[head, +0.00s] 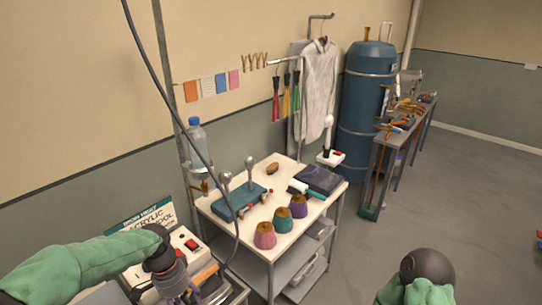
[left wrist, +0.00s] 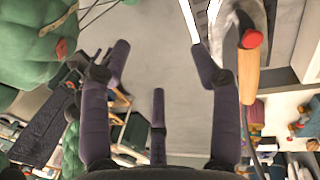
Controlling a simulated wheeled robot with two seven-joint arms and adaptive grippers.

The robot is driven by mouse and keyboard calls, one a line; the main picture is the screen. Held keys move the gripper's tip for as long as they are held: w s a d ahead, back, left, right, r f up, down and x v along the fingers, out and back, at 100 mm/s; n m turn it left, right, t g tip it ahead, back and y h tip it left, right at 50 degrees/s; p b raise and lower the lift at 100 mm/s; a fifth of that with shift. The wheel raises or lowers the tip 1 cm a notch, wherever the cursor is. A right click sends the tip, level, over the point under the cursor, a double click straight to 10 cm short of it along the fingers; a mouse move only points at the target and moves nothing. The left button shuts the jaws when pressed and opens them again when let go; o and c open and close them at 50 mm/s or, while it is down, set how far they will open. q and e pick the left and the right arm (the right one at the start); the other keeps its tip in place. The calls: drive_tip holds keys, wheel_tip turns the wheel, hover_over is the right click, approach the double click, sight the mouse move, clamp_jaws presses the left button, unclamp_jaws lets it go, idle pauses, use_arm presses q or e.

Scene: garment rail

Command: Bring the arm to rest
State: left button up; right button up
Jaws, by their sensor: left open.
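My left gripper (head: 178,286) is low at the left of the head view, at the end of my green-sleeved arm, near the equipment left of the white table. In the left wrist view its dark purple fingers (left wrist: 160,62) are spread apart, with nothing between them. A wooden handle with a red end (left wrist: 250,65) shows beside the right finger; I see no grip on it. My right arm (head: 425,283) shows only as a green sleeve and dark joint at the bottom right; its gripper is out of view.
A white table (head: 230,225) holds pink, teal and purple cones (head: 284,214) and a blue case (head: 238,200). A white garment (head: 319,88) hangs on the rail (head: 320,17) behind. A blue tank (head: 366,110) and narrow bench (head: 372,190) stand right.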

use_arm(q)
drive_tip(key=s+d+f+n+h+b, duration=0.15)
drive_tip(key=d+f, duration=0.25)
drive_tip(key=f, duration=0.6)
drive_tip(key=s+d+f+n+b, duration=0.1)
drive_tip(key=d+f+n+b, duration=0.15)
drive_tip(key=f, duration=0.75)
drive_tip(key=s+d+f+n+t+b, duration=0.1)
drive_tip(key=s+d+f+n+b, duration=0.1)
drive_tip(key=s+f, duration=0.3)
drive_tip(key=s+d+f+n+b, duration=0.2)
drive_tip(key=s+f, duration=0.4)
drive_tip(key=f, duration=0.6)
drive_tip(key=d+n, duration=0.1)
drive_tip(key=d, duration=0.1)
drive_tip(key=shift+s+d+n+t, duration=0.3)
drive_tip(key=shift+d+n+t, duration=0.1)
drive_tip(key=shift+f+h, duration=0.1)
drive_tip(key=shift+h, duration=0.15)
